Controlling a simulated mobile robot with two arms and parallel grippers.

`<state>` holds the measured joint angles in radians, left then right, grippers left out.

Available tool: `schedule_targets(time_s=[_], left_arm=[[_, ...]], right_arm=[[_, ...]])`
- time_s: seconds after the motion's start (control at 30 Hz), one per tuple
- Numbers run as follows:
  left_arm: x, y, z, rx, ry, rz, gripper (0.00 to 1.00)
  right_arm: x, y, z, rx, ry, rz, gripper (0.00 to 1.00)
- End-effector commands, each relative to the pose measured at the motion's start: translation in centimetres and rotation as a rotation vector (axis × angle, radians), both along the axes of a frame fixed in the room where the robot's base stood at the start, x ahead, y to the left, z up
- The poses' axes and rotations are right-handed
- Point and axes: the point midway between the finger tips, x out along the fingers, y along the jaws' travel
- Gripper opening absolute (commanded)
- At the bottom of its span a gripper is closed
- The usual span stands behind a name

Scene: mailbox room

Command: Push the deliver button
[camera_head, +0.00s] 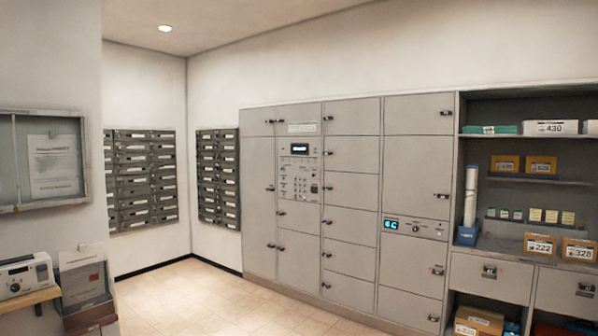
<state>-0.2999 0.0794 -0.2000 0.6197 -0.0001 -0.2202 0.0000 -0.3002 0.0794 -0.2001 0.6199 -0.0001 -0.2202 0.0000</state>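A grey parcel locker bank (350,208) stands along the right wall with several closed doors. Its control panel (300,170) has a small dark display at the top, a keypad in the middle and small controls beside it. A second, smaller panel (415,228) to the right shows a lit cyan readout and a few small controls. The labels are too small to read, so I cannot tell which button is the deliver button. Neither of my grippers is in view.
Mailboxes (145,178) line the far corner. Open shelves (530,180) at the right hold boxes and a paper roll. A small wooden shelf (28,300) with a device and a leaflet holder (84,280) are at the left. The tiled floor (200,298) before the lockers is clear.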

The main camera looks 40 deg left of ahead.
Motion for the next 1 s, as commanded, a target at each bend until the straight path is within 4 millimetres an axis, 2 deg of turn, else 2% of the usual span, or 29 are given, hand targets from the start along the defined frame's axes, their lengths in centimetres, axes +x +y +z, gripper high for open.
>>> schedule_targets(time_s=[0.03, 0.07, 0.3, 1.0], left_arm=[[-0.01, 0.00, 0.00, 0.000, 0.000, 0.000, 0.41], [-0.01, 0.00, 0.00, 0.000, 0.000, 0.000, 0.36], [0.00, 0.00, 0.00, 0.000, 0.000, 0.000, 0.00], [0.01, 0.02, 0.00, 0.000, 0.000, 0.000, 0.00]], right_arm=[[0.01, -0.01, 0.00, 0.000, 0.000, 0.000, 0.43], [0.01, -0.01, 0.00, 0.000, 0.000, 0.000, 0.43], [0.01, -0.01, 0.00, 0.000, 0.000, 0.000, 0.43], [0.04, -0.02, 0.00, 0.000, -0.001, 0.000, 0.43]])
